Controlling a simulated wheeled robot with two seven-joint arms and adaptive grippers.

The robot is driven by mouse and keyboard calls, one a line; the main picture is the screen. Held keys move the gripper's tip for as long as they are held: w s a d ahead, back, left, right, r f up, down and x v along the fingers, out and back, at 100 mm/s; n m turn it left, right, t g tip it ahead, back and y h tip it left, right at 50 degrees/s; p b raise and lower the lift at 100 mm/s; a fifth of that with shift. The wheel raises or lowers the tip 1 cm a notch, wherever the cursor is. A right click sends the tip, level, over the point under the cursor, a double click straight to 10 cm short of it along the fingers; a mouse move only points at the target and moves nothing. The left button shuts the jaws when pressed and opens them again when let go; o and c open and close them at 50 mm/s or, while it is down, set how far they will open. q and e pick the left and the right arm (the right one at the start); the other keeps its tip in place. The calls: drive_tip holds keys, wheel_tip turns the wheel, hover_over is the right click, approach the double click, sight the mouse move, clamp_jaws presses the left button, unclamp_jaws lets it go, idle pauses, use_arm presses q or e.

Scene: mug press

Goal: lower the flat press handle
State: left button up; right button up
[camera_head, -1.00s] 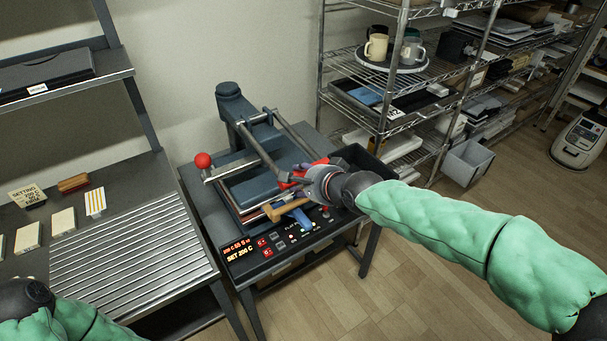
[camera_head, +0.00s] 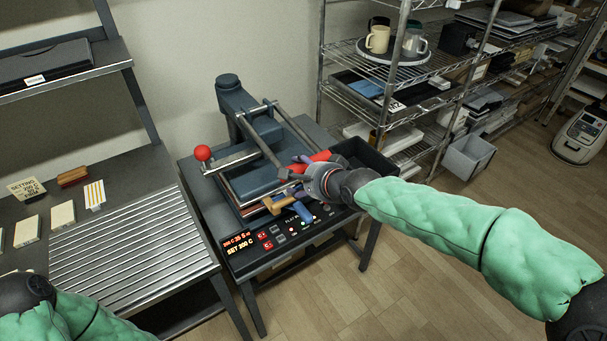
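The flat press (camera_head: 262,165) stands on a dark table in the middle. My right gripper (camera_head: 297,170) is at this red grip, reaching in from the right. Its fingers overlap the grip and are small and partly hidden, so I cannot tell whether they are closed around it. My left arm shows only at the lower left; its gripper is not in view.
A silver lever with a red ball (camera_head: 203,153) sticks out at the press's left. A ribbed bench (camera_head: 135,245) is at left, wire shelves at right.

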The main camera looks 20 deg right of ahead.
drive_tip(key=shift+s+r, duration=0.1)
drive_tip(key=shift+r, duration=0.15)
drive_tip(key=v, duration=1.2)
drive_tip(key=shift+f, duration=0.2)
